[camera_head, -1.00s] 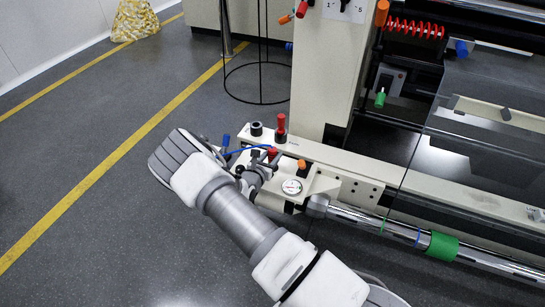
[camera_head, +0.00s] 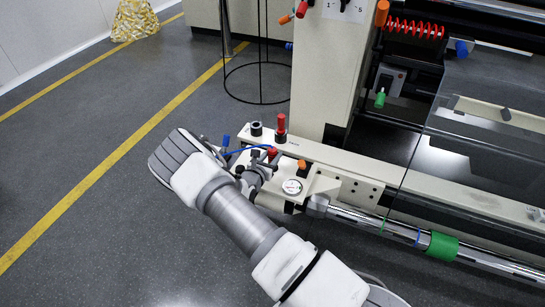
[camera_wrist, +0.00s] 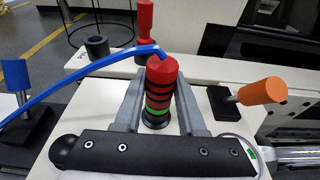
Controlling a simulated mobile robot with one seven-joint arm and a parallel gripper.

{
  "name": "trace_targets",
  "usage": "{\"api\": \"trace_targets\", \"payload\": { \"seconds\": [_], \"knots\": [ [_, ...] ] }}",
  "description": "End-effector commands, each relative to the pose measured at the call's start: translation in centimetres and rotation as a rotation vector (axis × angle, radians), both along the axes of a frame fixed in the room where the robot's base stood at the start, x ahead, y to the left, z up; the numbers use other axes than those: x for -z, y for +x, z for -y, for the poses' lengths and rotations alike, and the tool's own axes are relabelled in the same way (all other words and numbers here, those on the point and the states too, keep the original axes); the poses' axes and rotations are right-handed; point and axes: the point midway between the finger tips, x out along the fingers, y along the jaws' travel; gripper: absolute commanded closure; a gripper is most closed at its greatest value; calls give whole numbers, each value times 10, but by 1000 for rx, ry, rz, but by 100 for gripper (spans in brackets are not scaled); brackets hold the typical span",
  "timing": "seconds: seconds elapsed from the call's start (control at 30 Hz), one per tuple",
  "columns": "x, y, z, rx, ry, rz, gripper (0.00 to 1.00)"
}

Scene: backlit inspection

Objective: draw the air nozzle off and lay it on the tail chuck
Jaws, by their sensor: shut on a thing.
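The air nozzle (camera_wrist: 160,82) is red with dark bands and a green band near its lower end, and a blue hose runs from its top to the left. It also shows in the head view (camera_head: 272,153), partly behind my arm. My gripper (camera_wrist: 157,100) has one grey finger on each side of the nozzle and is shut on it. The nozzle stands upright over a dark round base; I cannot tell whether its lower end is still seated. The likely tail chuck is the grey collar (camera_head: 318,206) at the shaft's end, right of my gripper.
A blue-handled lever (camera_wrist: 22,85) stands left of the nozzle and an orange-handled one (camera_wrist: 262,91) right. A red-topped post (camera_head: 281,127) and a black socket (camera_head: 256,129) stand behind.

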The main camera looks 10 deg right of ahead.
Motion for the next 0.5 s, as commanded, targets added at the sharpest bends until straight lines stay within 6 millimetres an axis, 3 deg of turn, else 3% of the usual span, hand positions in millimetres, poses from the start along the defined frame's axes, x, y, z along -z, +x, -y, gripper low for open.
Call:
{"api": "trace_targets", "payload": {
  "seconds": [0.5],
  "knots": [
    [-16,0,0,0,-1,1,100]
  ]
}}
